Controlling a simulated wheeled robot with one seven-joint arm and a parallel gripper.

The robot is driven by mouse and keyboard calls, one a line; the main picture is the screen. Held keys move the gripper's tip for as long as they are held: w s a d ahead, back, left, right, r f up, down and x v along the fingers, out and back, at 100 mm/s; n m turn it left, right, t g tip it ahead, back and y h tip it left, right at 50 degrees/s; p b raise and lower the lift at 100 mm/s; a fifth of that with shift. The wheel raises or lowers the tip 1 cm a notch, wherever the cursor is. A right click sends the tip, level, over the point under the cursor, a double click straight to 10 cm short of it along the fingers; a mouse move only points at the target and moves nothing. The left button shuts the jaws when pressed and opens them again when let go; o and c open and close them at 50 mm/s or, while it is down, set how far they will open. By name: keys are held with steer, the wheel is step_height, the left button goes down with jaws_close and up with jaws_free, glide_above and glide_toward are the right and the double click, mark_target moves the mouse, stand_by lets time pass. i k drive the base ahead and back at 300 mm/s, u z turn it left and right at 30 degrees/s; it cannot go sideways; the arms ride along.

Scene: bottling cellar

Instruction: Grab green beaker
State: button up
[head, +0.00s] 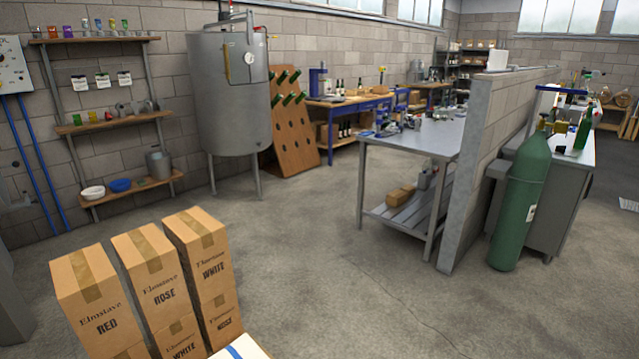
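Small coloured vessels stand on the wall shelves at the left in the head view. My gripper is not in view.
Stacked cartons (160,280) stand in front of the shelves. A steel tank (230,95) on legs is right of the shelves. A steel table (415,135), a low block wall (500,130) and a green gas cylinder (520,205) stand at the right. The middle floor is clear.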

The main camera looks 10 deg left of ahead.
mark_target(77, 118)
steer(key=i, duration=4.3)
steer(key=u, duration=2.25)
steer(key=i, duration=1.65)
steer(key=z, duration=0.05)
